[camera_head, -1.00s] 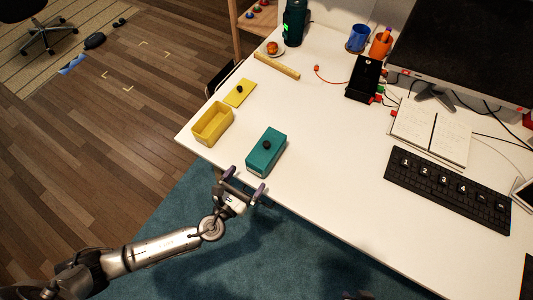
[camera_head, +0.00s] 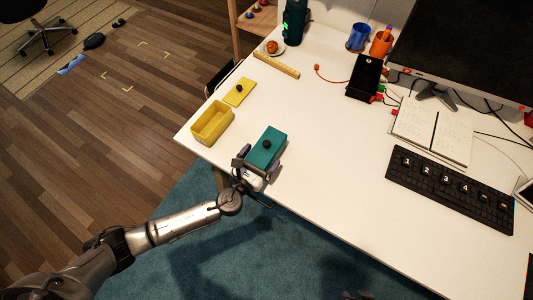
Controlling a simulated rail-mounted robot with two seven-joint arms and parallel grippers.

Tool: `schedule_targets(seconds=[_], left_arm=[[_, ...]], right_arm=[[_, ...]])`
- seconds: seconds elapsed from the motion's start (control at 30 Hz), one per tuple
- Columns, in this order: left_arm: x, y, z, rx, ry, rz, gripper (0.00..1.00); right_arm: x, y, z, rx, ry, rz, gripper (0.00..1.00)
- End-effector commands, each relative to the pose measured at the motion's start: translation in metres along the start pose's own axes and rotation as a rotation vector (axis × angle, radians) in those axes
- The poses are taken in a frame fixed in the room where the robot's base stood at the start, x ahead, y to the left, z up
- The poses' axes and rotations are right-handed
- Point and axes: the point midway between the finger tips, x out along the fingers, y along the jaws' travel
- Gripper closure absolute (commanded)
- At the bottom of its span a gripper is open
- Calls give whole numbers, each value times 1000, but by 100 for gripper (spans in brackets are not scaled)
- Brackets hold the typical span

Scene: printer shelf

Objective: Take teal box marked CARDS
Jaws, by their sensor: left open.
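The teal box (camera_head: 269,145) with a dark round knob on its lid sits near the front edge of the white desk in the head view. No CARDS lettering can be read. My left gripper (camera_head: 257,164) is open at the near end of the box, with its fingers beside that end. I cannot tell whether they touch it. The near end of the box is partly hidden by the gripper.
An open yellow box (camera_head: 211,124) stands left of the teal box, with its yellow lid (camera_head: 239,91) behind it. A black keyboard (camera_head: 449,190) and an open notebook (camera_head: 434,132) lie to the right. The white desk (camera_head: 325,165) between is clear.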

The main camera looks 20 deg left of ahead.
Motion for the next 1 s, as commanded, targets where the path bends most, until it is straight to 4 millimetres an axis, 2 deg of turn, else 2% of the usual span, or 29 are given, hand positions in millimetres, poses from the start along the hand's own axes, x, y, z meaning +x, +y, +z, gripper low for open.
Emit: schedule_targets(seconds=[0.17,0.7,1.0], left_arm=[[0,0,0,-1,0,0,0],[0,0,1,-1,-1,0,49],[0,0,4,-2,-1,0,49]], right_arm=[[0,1,0,-5,-1,4,58],[0,0,0,-2,0,1,58],[-2,-1,-1,4,0,-3,58]])
